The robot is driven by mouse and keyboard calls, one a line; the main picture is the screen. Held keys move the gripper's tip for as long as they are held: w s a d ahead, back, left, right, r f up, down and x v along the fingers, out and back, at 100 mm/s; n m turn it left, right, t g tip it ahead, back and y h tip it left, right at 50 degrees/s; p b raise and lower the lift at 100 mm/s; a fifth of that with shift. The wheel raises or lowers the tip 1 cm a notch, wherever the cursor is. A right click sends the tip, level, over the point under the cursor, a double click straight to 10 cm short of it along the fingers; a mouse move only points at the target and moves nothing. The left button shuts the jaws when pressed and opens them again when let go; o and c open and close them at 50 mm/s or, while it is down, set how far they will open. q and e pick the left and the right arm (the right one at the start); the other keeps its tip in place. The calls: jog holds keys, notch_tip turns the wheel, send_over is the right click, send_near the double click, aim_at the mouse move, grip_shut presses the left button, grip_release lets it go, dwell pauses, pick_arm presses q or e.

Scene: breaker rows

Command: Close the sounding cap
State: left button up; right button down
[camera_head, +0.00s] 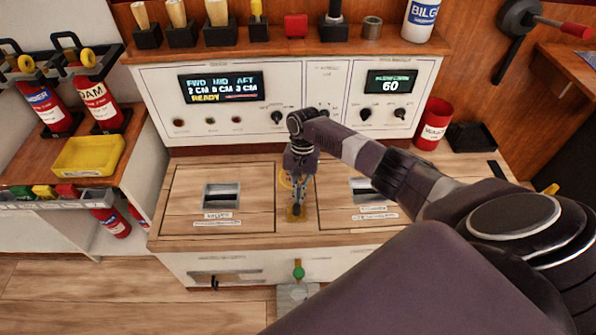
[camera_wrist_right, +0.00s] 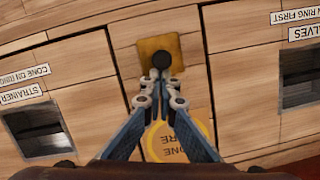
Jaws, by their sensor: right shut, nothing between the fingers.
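A square brass plate (camera_wrist_right: 158,45) with a dark round spot or knob (camera_wrist_right: 163,59) lies on the wooden top between two hatches; it looks like the sounding cap. It also shows in the head view (camera_head: 297,218), partly covered by my gripper. My right gripper (camera_wrist_right: 161,76) points down at the plate's near edge. Its fingers are shut and empty, with the tips beside the dark spot; I cannot tell whether they touch it. The right gripper also shows in the head view (camera_head: 297,206). My left gripper is not in view.
A yellow ring marking (camera_wrist_right: 180,142) lies beside the plate, partly behind the fingers. Hatches with recessed handles (camera_head: 222,196) flank the strip. A control panel (camera_head: 290,95) stands behind. A yellow tray (camera_head: 88,156) and extinguishers are left; a red bin (camera_head: 433,124) is right.

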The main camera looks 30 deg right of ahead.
jog(key=shift+s+a, duration=0.15)
jog(key=shift+s, duration=0.1)
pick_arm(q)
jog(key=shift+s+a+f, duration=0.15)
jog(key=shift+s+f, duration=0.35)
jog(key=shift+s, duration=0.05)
pick_arm(e)
jog(key=shift+f, duration=0.1)
